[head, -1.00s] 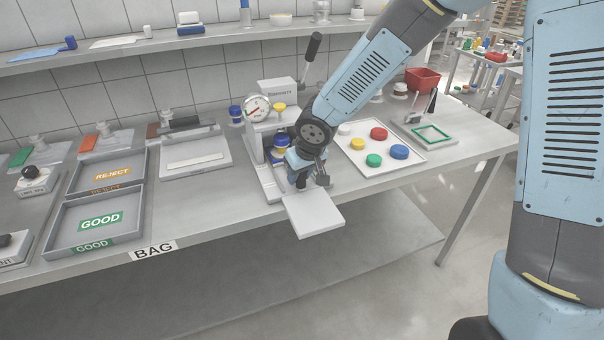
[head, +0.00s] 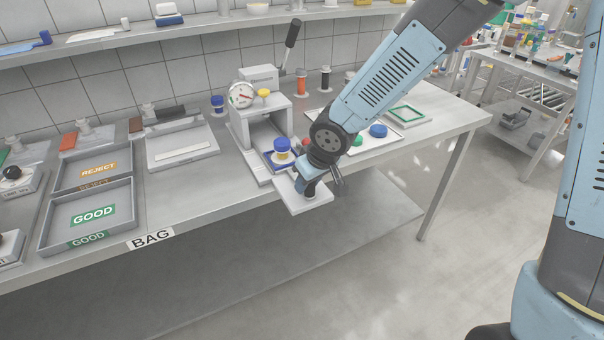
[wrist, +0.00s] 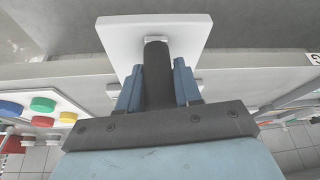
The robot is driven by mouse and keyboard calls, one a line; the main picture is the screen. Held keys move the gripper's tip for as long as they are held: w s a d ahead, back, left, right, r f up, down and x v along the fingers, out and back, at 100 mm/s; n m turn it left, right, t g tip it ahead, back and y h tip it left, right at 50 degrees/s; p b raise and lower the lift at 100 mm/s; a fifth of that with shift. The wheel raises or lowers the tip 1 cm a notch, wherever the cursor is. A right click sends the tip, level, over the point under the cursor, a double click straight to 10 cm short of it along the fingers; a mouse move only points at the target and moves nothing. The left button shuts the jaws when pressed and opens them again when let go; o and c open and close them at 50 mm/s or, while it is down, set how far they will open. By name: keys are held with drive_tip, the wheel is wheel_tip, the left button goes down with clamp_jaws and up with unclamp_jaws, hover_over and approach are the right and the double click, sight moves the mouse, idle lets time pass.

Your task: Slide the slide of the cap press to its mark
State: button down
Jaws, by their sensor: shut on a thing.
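The cap press (head: 262,100) is a grey stand with a round gauge and a lever, at the table's front edge in the head view. My gripper (head: 311,190) is in front of the jar, over a white plate (head: 295,207) that juts past the table edge. In the wrist view my gripper (wrist: 158,82) is shut on a dark upright handle (wrist: 157,58). The mark cannot be made out.
GOOD (head: 65,232) and REJECT (head: 72,180) trays stand at the left. A tray with coloured caps (head: 378,131) is right of the press, partly behind my arm. The press lever (head: 290,42) sticks up behind. Open floor lies in front of the table.

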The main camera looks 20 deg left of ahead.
drive_tip(key=shift+s+d+f, duration=0.15)
drive_tip(key=shift+d, duration=0.15)
drive_tip(key=c, duration=1.1)
unclamp_jaws()
drive_tip(key=shift+s+d, duration=0.1)
drive_tip(key=shift+o, duration=1.3)
drive_tip(key=shift+r, duration=0.25)
drive_tip(key=shift+r, duration=0.4)
drive_tip(key=v, duration=1.2)
drive_tip(key=shift+r, duration=0.3)
drive_tip(key=shift+s, duration=0.1)
